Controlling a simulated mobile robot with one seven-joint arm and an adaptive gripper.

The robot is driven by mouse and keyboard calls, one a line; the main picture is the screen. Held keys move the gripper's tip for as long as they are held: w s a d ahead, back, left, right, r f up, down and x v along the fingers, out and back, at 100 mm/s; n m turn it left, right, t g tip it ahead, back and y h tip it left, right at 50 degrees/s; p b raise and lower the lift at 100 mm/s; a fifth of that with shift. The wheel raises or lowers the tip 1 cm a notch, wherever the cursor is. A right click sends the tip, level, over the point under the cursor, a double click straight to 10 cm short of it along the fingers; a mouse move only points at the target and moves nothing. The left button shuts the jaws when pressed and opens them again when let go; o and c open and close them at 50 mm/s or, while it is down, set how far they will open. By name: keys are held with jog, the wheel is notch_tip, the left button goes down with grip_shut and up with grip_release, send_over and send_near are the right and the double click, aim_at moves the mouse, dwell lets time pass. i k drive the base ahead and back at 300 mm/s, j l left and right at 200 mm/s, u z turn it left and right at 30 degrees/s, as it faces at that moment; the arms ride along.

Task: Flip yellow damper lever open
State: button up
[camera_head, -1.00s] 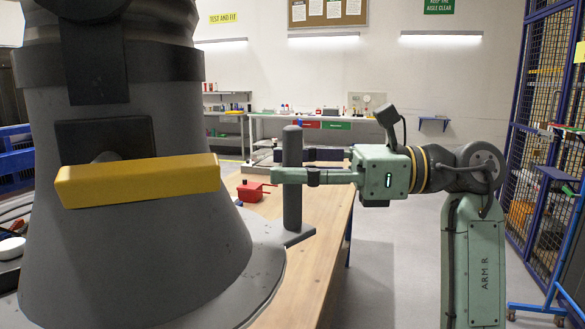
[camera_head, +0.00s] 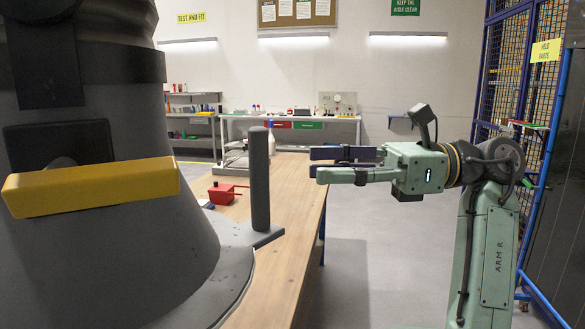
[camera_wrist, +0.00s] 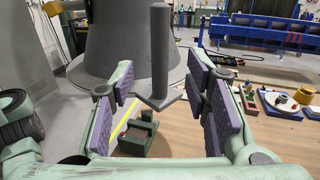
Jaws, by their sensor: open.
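The yellow damper lever (camera_head: 92,187) is a thick bar on the side of a large grey conical housing (camera_head: 110,255) at the left of the head view. It lies nearly level, its right end slightly higher. My gripper (camera_head: 318,164) is open and empty, well to the right of the lever. A dark grey upright post (camera_head: 260,180) on a flat foot stands between them, apart from the fingers. In the wrist view my gripper (camera_wrist: 160,112) shows two purple-padded fingers spread wide, with the post (camera_wrist: 160,50) ahead between them.
A wooden table (camera_head: 290,220) carries the housing and a small red box (camera_head: 222,193). A green block (camera_wrist: 138,135) and several small parts lie on the table in the wrist view. A blue mesh cage (camera_head: 525,70) stands at the right. Floor right of the table is clear.

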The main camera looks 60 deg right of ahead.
aim_at(63, 185)
jog(key=k+l, duration=1.25)
